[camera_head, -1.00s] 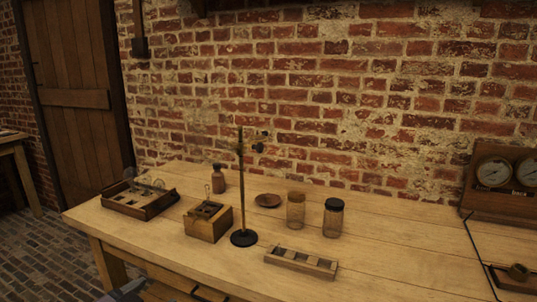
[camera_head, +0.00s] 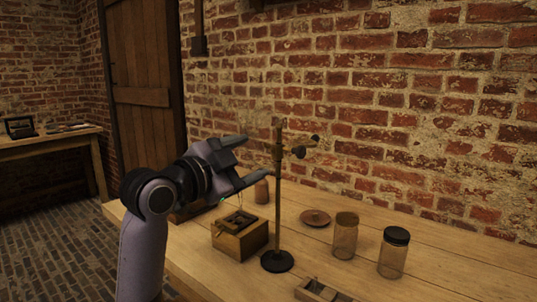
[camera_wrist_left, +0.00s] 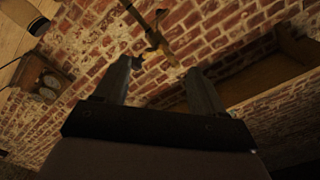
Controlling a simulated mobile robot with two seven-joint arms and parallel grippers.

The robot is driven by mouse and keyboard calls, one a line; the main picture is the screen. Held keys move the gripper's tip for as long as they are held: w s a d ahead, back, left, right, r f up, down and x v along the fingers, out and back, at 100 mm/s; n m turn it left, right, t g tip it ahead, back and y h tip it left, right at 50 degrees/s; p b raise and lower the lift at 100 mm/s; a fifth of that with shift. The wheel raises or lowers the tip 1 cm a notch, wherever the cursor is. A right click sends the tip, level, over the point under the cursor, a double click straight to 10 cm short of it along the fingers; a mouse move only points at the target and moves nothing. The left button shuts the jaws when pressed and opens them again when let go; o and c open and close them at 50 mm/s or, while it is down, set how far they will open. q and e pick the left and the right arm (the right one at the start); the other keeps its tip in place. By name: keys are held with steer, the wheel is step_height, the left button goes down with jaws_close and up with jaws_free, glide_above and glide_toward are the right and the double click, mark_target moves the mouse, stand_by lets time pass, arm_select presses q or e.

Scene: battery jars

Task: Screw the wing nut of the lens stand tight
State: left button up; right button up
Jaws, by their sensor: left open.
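The lens stand (camera_head: 278,205) is a thin brass rod upright on a round black base on the bench. Near its top a dark clamp with a small knob or wing nut (camera_head: 299,152) sticks out to the right; its fine shape is too small to tell. My left gripper (camera_head: 257,155) is open and empty, just left of the rod's upper part. In the left wrist view the upper stand (camera_wrist_left: 157,38) shows beyond and between the open fingertips, apart from them. My right gripper is not in view.
A wooden box (camera_head: 240,236) stands left of the stand's base, with a brown bottle (camera_head: 262,191) behind. A small dish (camera_head: 315,218), a jar (camera_head: 345,238) and a black-lidded jar (camera_head: 393,254) stand to the right. A slotted wooden rack (camera_head: 322,291) lies in front. The brick wall is behind.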

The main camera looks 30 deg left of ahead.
mark_target(270, 151)
arm_select(q)
steer(key=shift+w+d, duration=0.2)
steer(key=shift+w, duration=2.15)
steer(key=c, duration=1.1)
